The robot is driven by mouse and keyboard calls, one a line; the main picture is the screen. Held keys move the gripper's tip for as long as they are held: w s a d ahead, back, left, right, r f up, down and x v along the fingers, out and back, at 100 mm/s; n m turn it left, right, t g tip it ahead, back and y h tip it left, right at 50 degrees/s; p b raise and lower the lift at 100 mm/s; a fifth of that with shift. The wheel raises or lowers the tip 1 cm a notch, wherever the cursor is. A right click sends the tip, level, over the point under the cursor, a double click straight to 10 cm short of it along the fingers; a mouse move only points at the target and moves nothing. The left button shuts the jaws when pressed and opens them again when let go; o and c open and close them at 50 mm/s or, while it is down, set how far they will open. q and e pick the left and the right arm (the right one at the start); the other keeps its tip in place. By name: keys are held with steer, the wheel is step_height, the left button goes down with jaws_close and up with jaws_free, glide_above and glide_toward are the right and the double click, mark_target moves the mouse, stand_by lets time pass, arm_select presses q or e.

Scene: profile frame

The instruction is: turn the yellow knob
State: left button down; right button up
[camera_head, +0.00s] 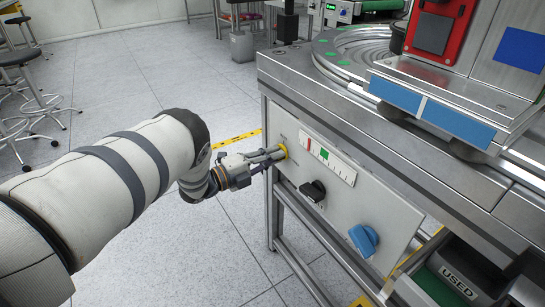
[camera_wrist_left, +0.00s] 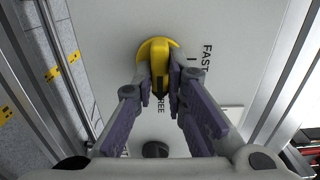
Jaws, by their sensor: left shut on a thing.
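The yellow knob (camera_wrist_left: 157,58) sits on the light panel of the machine's side, with a round yellow base and a raised grip bar. In the head view the yellow knob (camera_head: 283,150) is mostly hidden behind my left gripper (camera_head: 268,157). In the left wrist view, my left gripper (camera_wrist_left: 160,92) has its two fingers closed on either side of the knob's grip bar. The lettering beside the knob is partly covered by the fingers. My right gripper is not in view.
The panel (camera_head: 345,215) also carries a black knob (camera_head: 313,190), a blue knob (camera_head: 364,240) and a white scale strip (camera_head: 327,158) with coloured marks. A bin marked USED (camera_head: 462,278) stands at lower right. Open floor (camera_head: 130,90) lies left of the machine.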

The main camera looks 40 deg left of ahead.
arm_select(q)
steer(key=shift+a, duration=0.1)
steer(key=c, duration=1.6)
jaws_free()
steer(key=v, duration=1.2)
